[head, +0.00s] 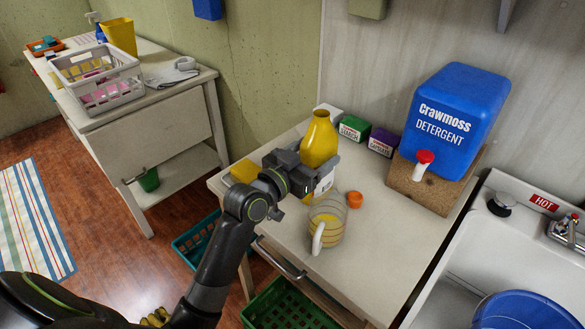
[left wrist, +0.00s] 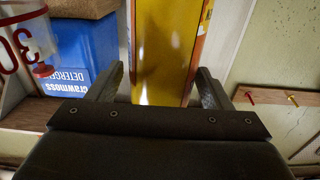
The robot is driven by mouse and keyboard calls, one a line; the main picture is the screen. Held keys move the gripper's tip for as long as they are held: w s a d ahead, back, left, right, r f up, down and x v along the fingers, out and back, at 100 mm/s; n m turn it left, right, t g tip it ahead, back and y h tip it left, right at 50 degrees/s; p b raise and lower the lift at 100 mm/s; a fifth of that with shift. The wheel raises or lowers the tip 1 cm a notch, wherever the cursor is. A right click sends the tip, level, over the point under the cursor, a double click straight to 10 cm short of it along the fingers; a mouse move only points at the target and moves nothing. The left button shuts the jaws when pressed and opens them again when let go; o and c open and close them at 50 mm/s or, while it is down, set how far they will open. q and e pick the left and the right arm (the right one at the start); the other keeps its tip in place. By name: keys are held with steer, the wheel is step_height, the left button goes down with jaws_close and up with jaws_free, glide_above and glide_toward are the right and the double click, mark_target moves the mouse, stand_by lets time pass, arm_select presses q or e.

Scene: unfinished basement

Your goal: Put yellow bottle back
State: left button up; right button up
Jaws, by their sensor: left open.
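The yellow bottle (head: 320,140) stands upright on the white table by the wall, with part of its body hidden behind my gripper. It has an open neck with no cap on it. My left gripper (head: 318,170) is at the bottle's side, with its fingers open. In the left wrist view the bottle (left wrist: 166,45) is between the two open fingers (left wrist: 161,88), with a gap visible on the left side. A clear measuring jug (head: 328,222) with yellow liquid stands in front of the bottle. My right gripper is not in view.
An orange cap (head: 355,199) lies right of the jug. A blue detergent container (head: 455,115) with a red tap sits on a wooden stand. Green (head: 354,129) and purple (head: 383,141) boxes stand behind. A sponge-like yellow block (head: 245,171) is left. The table's front right is clear.

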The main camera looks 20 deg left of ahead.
arm_select(q)
steer(key=v, duration=1)
steer(key=shift+s+a+b, duration=0.15)
steer(key=shift+s+b, duration=0.2)
steer(key=shift+b, duration=0.1)
